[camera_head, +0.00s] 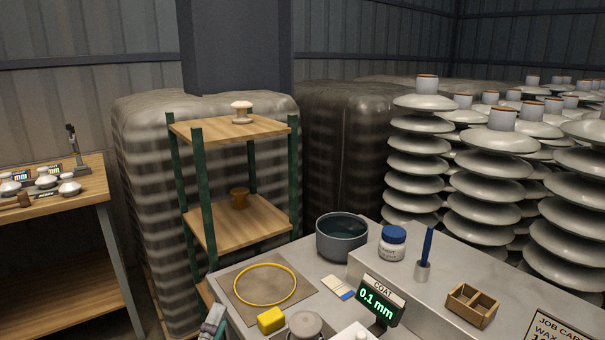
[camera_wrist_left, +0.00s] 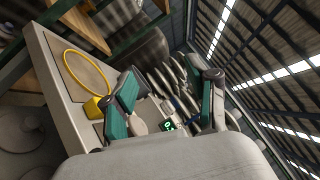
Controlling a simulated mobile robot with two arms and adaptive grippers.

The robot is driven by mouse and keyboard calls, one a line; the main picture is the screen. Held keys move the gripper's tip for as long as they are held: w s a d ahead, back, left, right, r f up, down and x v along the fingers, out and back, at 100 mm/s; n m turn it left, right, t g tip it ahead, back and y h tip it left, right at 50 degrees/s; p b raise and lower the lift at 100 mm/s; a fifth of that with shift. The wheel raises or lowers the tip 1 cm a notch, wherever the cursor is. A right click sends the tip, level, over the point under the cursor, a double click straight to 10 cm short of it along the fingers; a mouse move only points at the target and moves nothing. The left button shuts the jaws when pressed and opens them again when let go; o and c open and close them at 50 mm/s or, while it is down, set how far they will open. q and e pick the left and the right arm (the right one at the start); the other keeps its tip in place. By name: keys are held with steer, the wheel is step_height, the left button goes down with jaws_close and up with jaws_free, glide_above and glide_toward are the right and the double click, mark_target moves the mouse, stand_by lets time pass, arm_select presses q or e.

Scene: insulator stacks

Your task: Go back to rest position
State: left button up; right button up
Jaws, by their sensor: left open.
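My left gripper (camera_head: 214,323) shows only in part at the bottom edge of the head view, at the left front edge of the grey workbench (camera_head: 315,278). In the left wrist view my left gripper (camera_wrist_left: 168,90) has its two teal and grey fingers wide apart, with nothing held between them. A yellow block (camera_head: 271,319) and a yellow ring (camera_head: 265,284) on a brown mat (camera_head: 236,293) lie on the bench to its right. The yellow ring (camera_wrist_left: 86,72) and yellow block (camera_wrist_left: 93,108) also show in the left wrist view. My right gripper does not show.
The bench holds a dark bowl (camera_head: 342,238), a blue-lidded jar (camera_head: 392,243), a coat gauge reading 0.1 mm (camera_head: 377,301) and a wooden box (camera_head: 472,306). A green-posted shelf (camera_head: 240,222) stands behind left. Insulator stacks (camera_head: 487,186) fill the right.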

arm_select(q)
steer(key=s+a+f+n+g+y, duration=0.45)
steer(key=f+n, duration=0.25)
steer(key=n, duration=0.2)
steer(key=s+a+f+n+g+y, duration=0.4)
steer(key=s+a+f+n+g, duration=0.15)
steer(key=f+n, duration=0.2)
steer(key=s+d+f+n+g+h, duration=0.2)
steer(key=s+f+g, duration=0.2)
steer(key=s, duration=0.4)
steer(key=s+d+f+n+g+h, duration=0.2)
steer(key=s+d+f+n+g, duration=0.15)
steer(key=s, duration=0.35)
step_height(320, 180, down, 26)
steer(key=s+g+p, duration=0.1)
steer(key=s+p, duration=0.1)
steer(key=s+a+f, duration=0.1)
steer(key=s+f, duration=0.6)
steer(key=s, duration=0.1)
steer(key=s+a+f+m+g, duration=0.1)
steer(key=s+a+f, duration=0.1)
steer(key=s+f, duration=0.5)
steer(key=shift+s+a+p, duration=0.3)
steer(key=shift+s+p, duration=0.05)
steer(key=shift+s, duration=0.25)
